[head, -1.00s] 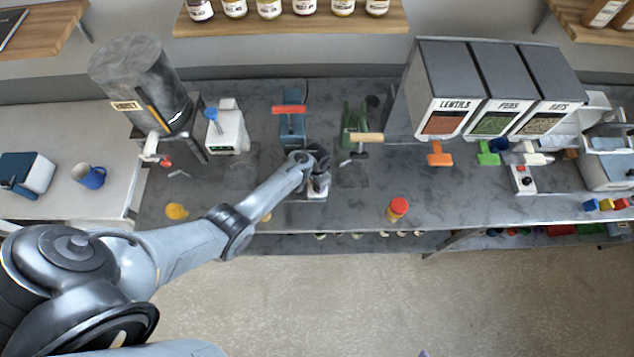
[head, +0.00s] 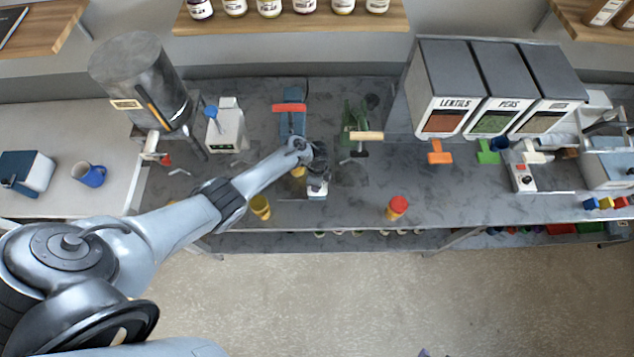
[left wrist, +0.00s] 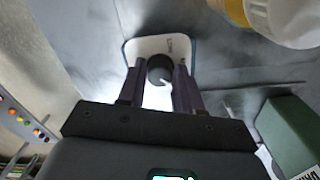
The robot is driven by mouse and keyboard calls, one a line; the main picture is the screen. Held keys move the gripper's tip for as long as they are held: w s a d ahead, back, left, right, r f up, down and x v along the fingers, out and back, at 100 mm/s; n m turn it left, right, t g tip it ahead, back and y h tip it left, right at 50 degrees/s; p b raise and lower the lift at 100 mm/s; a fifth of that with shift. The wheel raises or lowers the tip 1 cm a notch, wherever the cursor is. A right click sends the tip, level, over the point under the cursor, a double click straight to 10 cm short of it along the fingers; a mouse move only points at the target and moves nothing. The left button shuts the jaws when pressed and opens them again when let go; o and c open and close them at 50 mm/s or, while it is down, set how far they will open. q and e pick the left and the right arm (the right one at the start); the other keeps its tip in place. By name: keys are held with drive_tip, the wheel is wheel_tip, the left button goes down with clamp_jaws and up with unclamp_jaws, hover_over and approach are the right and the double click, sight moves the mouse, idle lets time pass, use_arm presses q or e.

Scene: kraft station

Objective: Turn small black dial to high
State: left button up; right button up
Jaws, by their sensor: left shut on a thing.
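The small black dial (left wrist: 159,68) sits on a white panel with a blue edge (left wrist: 146,46) in the left wrist view. My left gripper (left wrist: 160,72) has its two fingers on either side of the dial and is shut on it. In the head view my left gripper (head: 318,165) is over a small white device (head: 317,187) near the front of the grey counter. The gripper hides the dial there. My right gripper is out of view.
A yellow cup (head: 260,207) and a red-topped jar (head: 397,207) stand near the counter's front edge on either side. A blue press with a red handle (head: 291,118) and a green one (head: 357,125) stand behind. The counter right of the device is largely clear.

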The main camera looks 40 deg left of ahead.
use_arm(q)
drive_tip(key=shift+m, duration=1.2)
drive_tip(key=o, duration=1)
drive_tip(key=shift+d, duration=0.1)
drive_tip(key=shift+o, duration=0.2)
wheel_tip(320, 180, up, 11)
drive_tip(key=p, duration=0.2)
drive_tip(key=shift+f, duration=0.15)
